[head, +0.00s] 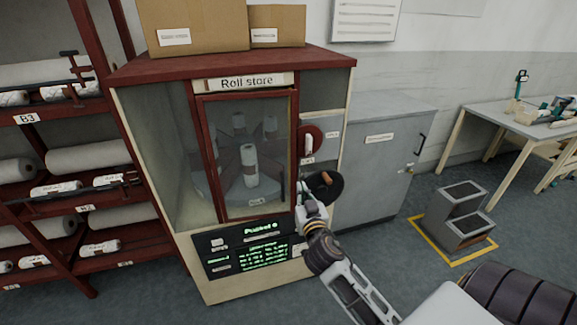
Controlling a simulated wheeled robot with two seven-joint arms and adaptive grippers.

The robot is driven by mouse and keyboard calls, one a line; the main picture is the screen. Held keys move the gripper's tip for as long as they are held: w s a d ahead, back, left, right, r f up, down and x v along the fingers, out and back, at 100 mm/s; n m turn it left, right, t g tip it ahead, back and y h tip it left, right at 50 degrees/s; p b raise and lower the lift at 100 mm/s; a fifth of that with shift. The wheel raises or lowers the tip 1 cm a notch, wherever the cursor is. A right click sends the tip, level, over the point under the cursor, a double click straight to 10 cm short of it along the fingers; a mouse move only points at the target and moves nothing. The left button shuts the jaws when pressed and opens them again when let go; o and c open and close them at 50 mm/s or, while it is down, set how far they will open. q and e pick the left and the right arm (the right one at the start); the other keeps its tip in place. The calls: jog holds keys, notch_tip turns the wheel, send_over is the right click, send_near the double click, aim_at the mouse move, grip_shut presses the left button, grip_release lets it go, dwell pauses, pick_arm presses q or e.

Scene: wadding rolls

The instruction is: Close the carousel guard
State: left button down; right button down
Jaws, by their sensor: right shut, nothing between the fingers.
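The roll store cabinet (159,246) stands at centre left with a red top. Its carousel guard (293,152) is a red-framed clear door on the front. The guard lies nearly in line with the cabinet front; I cannot tell whether it is fully shut. Behind it, white rolls (249,165) stand on a round divided carousel. My right gripper (325,184) is shut and empty, just right of the guard's lower right edge. I cannot tell whether it touches the guard. My left gripper is out of view.
A red round fitting with a white handle (309,145) is on the cabinet's right front. A lit green panel (263,256) is below the guard. A grey cabinet (381,155) stands right, a shelf rack (88,215) left. A grey stepped block (458,212) stands on the floor.

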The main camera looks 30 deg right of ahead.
aim_at(291, 161)
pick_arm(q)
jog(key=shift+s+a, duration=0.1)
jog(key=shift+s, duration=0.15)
pick_arm(e)
jog(key=shift+r, duration=0.3)
jog(key=shift+w, duration=0.15)
